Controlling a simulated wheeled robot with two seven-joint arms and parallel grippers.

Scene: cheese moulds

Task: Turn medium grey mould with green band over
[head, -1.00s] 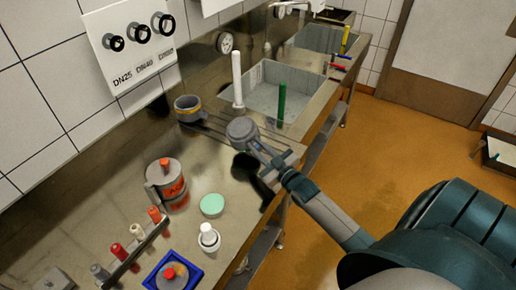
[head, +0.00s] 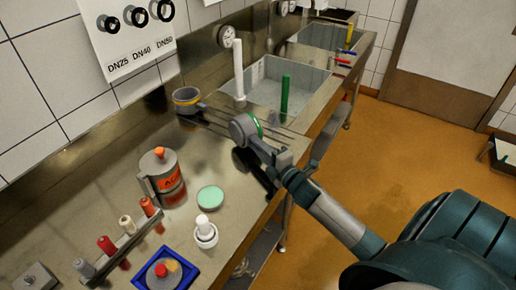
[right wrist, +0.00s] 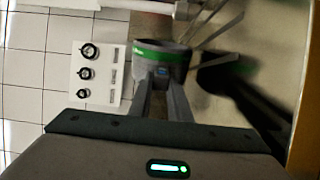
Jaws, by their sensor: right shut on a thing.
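The medium grey mould with the green band (head: 241,129) is held above the steel counter, tipped on its side. One round grey face points left toward the wall, and the green band shows along its right edge. My right gripper (head: 257,145) is shut on the mould's side. In the right wrist view the mould (right wrist: 160,67) sits between the gripper's fingertips (right wrist: 162,80), with the green band across it. My left gripper is not in view.
Another grey mould with a yellow-orange band (head: 186,101) stands on the ribbed draining area. A white pipe (head: 238,70), green post (head: 285,95) and sink (head: 262,88) lie beyond. Nearer are a labelled grey jug (head: 161,178), green disc (head: 211,197), white bottle (head: 205,232) and blue tray (head: 150,283).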

